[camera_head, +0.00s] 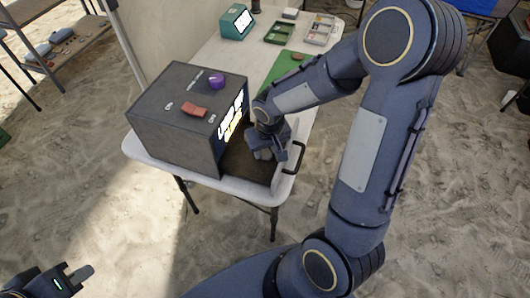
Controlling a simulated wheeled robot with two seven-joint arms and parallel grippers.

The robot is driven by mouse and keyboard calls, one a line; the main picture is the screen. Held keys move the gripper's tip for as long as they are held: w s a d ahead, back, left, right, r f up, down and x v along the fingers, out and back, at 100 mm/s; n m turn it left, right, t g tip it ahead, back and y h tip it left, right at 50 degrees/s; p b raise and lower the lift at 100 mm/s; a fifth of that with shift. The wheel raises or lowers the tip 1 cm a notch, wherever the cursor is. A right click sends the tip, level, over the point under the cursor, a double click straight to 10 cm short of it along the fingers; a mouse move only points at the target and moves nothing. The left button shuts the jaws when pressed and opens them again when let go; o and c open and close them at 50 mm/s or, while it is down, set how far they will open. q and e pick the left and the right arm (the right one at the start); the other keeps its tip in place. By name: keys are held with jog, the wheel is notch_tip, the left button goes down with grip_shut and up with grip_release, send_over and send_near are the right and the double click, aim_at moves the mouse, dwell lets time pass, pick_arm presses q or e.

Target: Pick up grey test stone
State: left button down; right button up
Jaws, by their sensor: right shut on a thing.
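My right gripper (268,148) reaches down at the open front of a dark grey box-shaped machine (160,118) on the white table (225,52). It is shut on a small grey thing, apparently the grey test stone (263,154), just above the dark pulled-out tray (240,164). The fingers and arm hide most of the stone, and I cannot tell whether it touches the tray. My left gripper (75,277) is open and empty at the lower left, away from the table.
A reddish-brown piece (194,110) and a purple object (216,82) lie on the machine's top. A black handle (294,157) sticks out from the tray. A green mat (283,70), compartment trays (319,31) and a teal device (236,23) occupy the far table. Sandy ground surrounds it.

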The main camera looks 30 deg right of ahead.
jog(key=shift+c, duration=1.3)
